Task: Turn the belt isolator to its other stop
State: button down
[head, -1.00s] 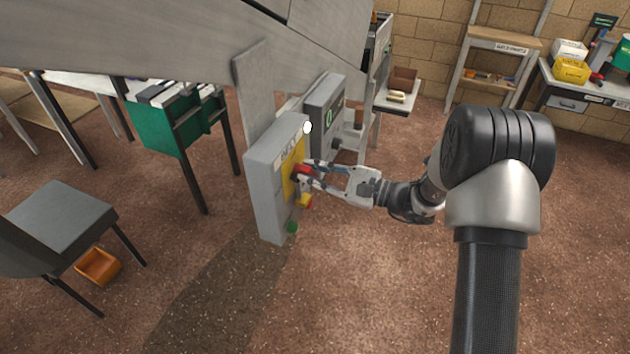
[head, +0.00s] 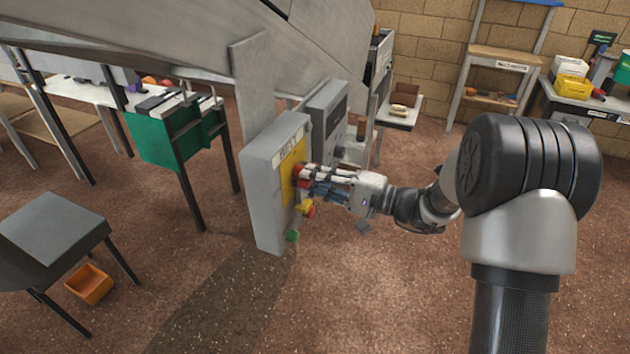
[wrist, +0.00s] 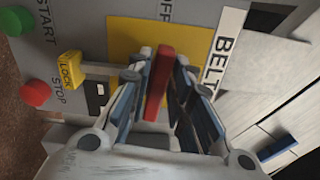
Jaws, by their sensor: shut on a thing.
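The belt isolator's red handle (head: 298,171) sits on a yellow plate (head: 290,160) on the front of a grey box (head: 262,190) marked BELT. In the wrist view the red handle (wrist: 161,75) stands between my blue-padded fingers, its long side pointing up the picture towards partly hidden lettering that looks like OFF. My gripper (head: 308,180) is shut on the handle; it also shows in the wrist view (wrist: 160,100). The handle's base is partly hidden by the fingers.
A yellow LOCK tab (wrist: 69,70), a red STOP button (wrist: 35,93) and a green START button (wrist: 16,20) are beside the plate. A second grey box (head: 328,120) stands just behind. A grey sloping structure (head: 180,45) hangs above.

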jog(key=shift+f+n, duration=0.1)
jog(key=shift+n, duration=0.4)
jog(key=c, duration=1.6)
grip_release()
jog(key=shift+o, duration=0.2)
jog(key=v, duration=1.2)
